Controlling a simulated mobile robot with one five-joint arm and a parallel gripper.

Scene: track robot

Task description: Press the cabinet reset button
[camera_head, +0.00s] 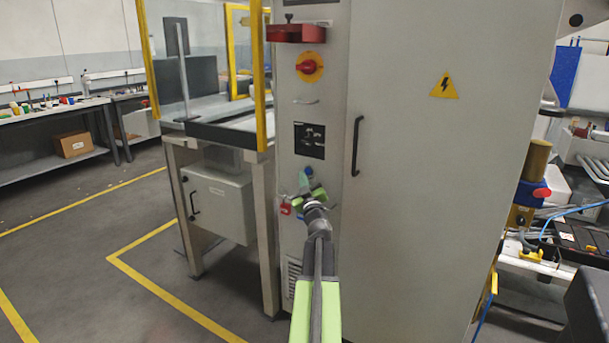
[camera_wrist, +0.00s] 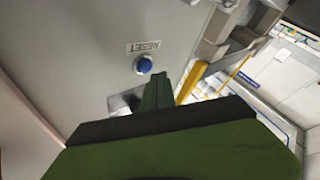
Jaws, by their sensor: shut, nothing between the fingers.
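The cabinet reset button is a blue round button (camera_wrist: 144,65) on the grey cabinet face, beside a label reading RESET (camera_wrist: 143,46) in the wrist view. In the head view the blue button (camera_head: 308,172) shows just above my gripper (camera_head: 309,196) on the cabinet's narrow front panel. In the wrist view my green gripper (camera_wrist: 160,80) is shut and empty. Its tip appears just right of and below the button. I cannot tell whether the tip touches the panel. The grey cabinet (camera_head: 430,130) has a tall door with a black handle and a yellow lightning sign.
A red rotary switch on a yellow disc (camera_head: 309,67) and a dark plate (camera_head: 309,141) sit above on the panel. A small red item (camera_head: 286,209) is left of my gripper. A yellow-framed table (camera_head: 215,120) stands left. Open floor with yellow lines lies at lower left.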

